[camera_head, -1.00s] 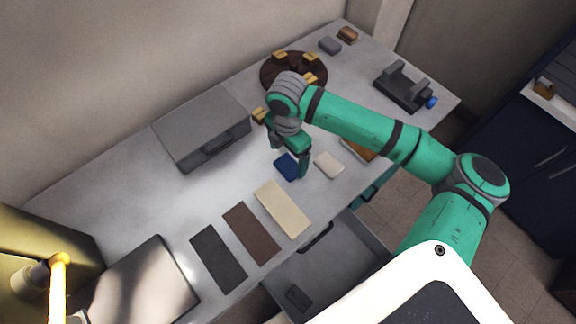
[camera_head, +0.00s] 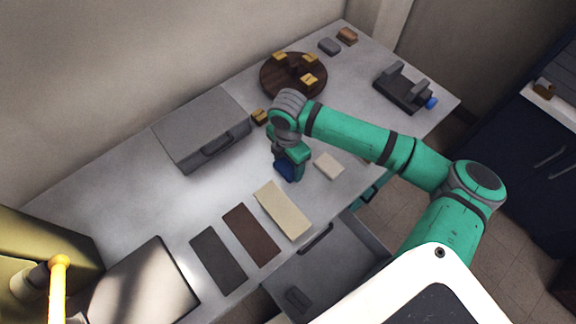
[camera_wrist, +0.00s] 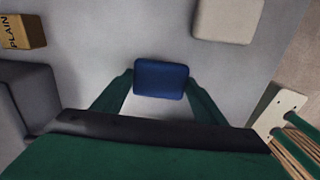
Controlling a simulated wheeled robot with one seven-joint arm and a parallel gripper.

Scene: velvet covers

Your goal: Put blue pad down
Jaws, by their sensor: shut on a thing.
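The blue pad (camera_head: 285,171) is a small dark blue block with rounded corners. My gripper (camera_head: 290,167) is over the table and shut on it. In the wrist view the pad (camera_wrist: 161,79) sits between the two green fingertips (camera_wrist: 161,82), one at each side. The pad is at or very near the grey table surface (camera_head: 150,205); I cannot tell whether it touches. My gripper partly hides the pad in the head view.
A cream pad (camera_head: 328,166) lies just right of my gripper. Cream (camera_head: 282,210), brown (camera_head: 251,234) and dark grey (camera_head: 218,260) strips lie in front. A grey case (camera_head: 202,128) stands left, a round brown stand (camera_head: 293,76) behind. An open drawer (camera_head: 335,262) juts from the front.

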